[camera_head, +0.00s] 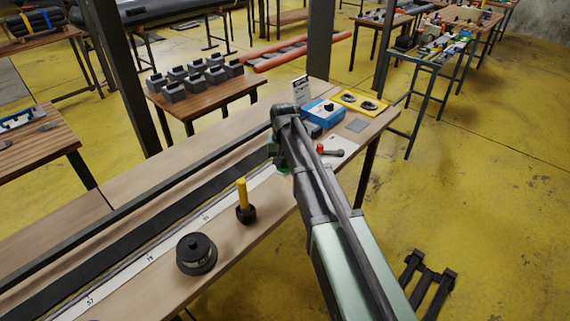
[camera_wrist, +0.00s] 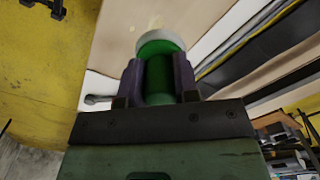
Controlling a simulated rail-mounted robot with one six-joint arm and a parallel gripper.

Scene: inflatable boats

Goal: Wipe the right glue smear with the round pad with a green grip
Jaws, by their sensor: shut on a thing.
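The round pad with a green grip (camera_wrist: 160,75) is in my gripper (camera_wrist: 158,85); the two dark fingers close on the green grip from both sides. Its pale round pad (camera_wrist: 153,38) is at the far end, over the light bench top. A faint cream patch (camera_wrist: 155,21), which looks like a glue smear, shows just beyond the pad. I cannot tell whether the pad touches the bench. In the head view only a bit of green (camera_head: 283,166) shows beside my arm, which hides most of the tool. No smear can be made out in the head view.
On the bench, a yellow-handled tool (camera_head: 242,193) and a black round weight (camera_head: 196,252) stand left of my arm. A blue box (camera_head: 323,112), a yellow tray (camera_head: 347,99) and a red-knobbed tool (camera_head: 334,152) lie beyond it. Long dark strips run along the bench.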

